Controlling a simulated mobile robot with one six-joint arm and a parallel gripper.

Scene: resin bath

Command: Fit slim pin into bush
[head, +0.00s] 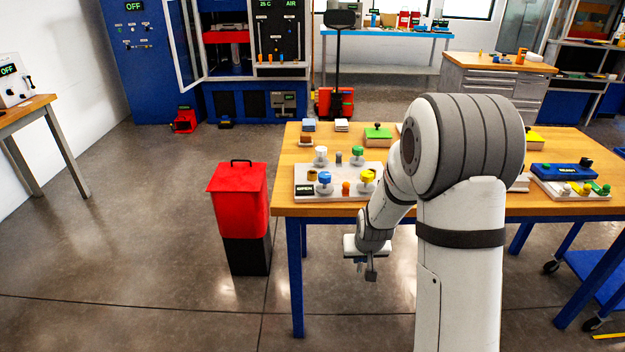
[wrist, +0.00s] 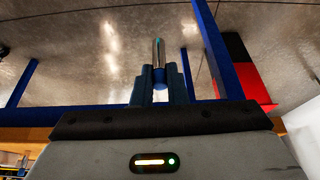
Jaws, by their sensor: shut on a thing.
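My gripper (head: 367,266) hangs in front of the table's near edge, below the top. In the wrist view my gripper (wrist: 160,78) is shut on a slim silver pin (wrist: 158,52) with a blue part low between the fingers. The pin sticks out past the fingertips, over the floor and touching nothing else that I can see. On the wooden table (head: 440,207) a pale plate (head: 332,193) carries several coloured knobs and a small grey cylinder (head: 338,157). I cannot tell which piece is the bush.
A red-topped bin (head: 238,200) stands left of the table. Green (head: 377,136) and yellow (head: 535,140) blocks lie farther back on the table. A blue box (head: 561,171) and another plate with knobs are at the right.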

